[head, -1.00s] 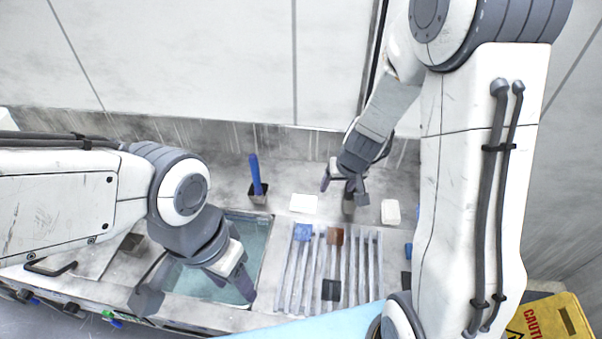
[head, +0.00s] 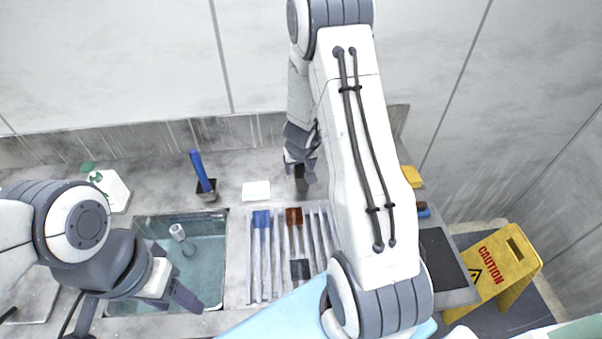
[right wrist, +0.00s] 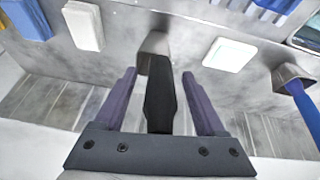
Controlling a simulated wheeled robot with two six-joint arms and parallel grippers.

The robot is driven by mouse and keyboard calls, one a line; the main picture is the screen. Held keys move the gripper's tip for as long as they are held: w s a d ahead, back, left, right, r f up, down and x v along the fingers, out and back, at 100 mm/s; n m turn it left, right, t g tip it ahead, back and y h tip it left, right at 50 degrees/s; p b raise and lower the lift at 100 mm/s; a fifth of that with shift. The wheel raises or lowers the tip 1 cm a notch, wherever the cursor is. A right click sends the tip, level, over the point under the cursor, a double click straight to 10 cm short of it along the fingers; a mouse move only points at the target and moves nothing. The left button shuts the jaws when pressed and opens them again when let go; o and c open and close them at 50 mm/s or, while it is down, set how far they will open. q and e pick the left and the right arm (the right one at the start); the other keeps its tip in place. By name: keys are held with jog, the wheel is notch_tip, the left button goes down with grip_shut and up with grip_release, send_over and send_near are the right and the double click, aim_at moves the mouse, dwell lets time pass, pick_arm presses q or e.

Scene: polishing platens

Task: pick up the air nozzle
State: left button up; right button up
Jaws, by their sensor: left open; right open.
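The air nozzle appears to be the black upright piece (right wrist: 160,95) standing in a small metal holder (right wrist: 153,43) in the right wrist view. My right gripper (right wrist: 158,76) is open, with one purple-grey finger on each side of the black piece and a gap visible on both sides. In the head view my right gripper (head: 300,158) is over the same holder (head: 301,184) at the back of the counter; the nozzle is mostly hidden there. My left gripper (head: 145,305) is open and empty over the front of the water basin (head: 205,262).
A blue-handled tool (head: 202,172) stands in another holder to the left. A white block (head: 256,191) lies between the holders. A slatted rack (head: 267,283) holds blue, brown and black pieces. A yellow caution sign (head: 494,268) stands on the floor at right.

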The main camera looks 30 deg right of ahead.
jog(key=shift+x, duration=0.8)
jog(key=shift+r, duration=0.1)
grip_shut()
